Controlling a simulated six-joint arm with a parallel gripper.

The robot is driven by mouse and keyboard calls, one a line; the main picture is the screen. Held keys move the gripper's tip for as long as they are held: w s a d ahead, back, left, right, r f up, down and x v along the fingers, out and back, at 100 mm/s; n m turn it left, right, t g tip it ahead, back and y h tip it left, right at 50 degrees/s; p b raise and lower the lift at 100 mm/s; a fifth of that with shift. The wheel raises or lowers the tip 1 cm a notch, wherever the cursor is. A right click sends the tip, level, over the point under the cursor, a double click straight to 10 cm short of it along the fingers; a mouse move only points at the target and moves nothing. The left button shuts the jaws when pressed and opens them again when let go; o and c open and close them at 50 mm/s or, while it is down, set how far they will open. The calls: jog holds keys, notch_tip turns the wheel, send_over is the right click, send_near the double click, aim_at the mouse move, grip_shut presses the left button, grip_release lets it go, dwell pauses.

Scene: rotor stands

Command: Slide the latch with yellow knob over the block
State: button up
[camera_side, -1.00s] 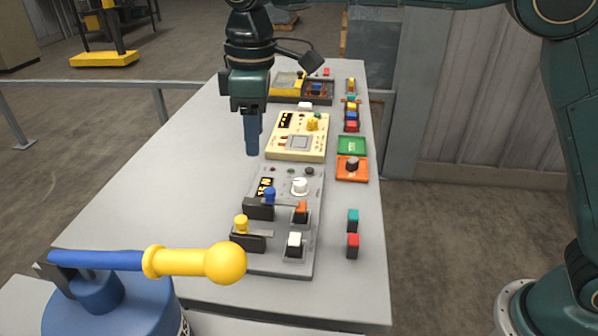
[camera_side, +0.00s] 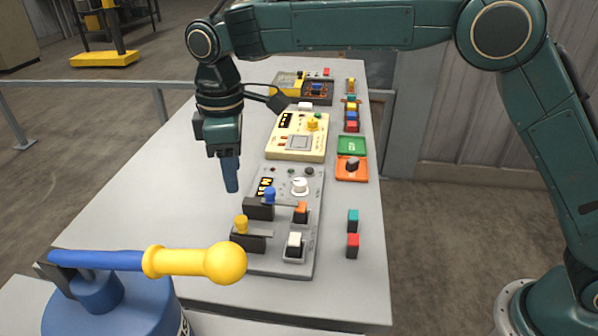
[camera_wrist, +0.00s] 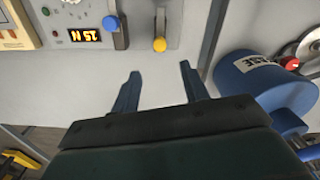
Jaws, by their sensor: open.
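The yellow knob (camera_side: 241,224) stands on a dark latch bar at the near left corner of the grey panel (camera_side: 270,266). The knob also shows at the top of the wrist view (camera_wrist: 159,45). The block for this latch is hard to tell apart from the dark latch body (camera_side: 248,243). A second latch with a blue knob (camera_side: 269,195) sits just behind it. My gripper (camera_side: 231,188) points down over the bare table left of the panel, behind and left of the yellow knob. In the wrist view its two fingers (camera_wrist: 161,88) are apart with nothing between them.
Orange (camera_side: 301,208) and white (camera_side: 294,240) switches and a white dial (camera_side: 299,186) are on the same panel. A blue drum with a yellow-ended lever (camera_side: 195,262) stands in front. A cream panel (camera_side: 297,138) lies behind. The table's left side is clear.

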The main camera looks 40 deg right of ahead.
aim_at(240, 219)
notch_tip(240, 219, down, 11)
jog(key=shift+r, duration=0.1)
dwell(0.4)
grip_shut()
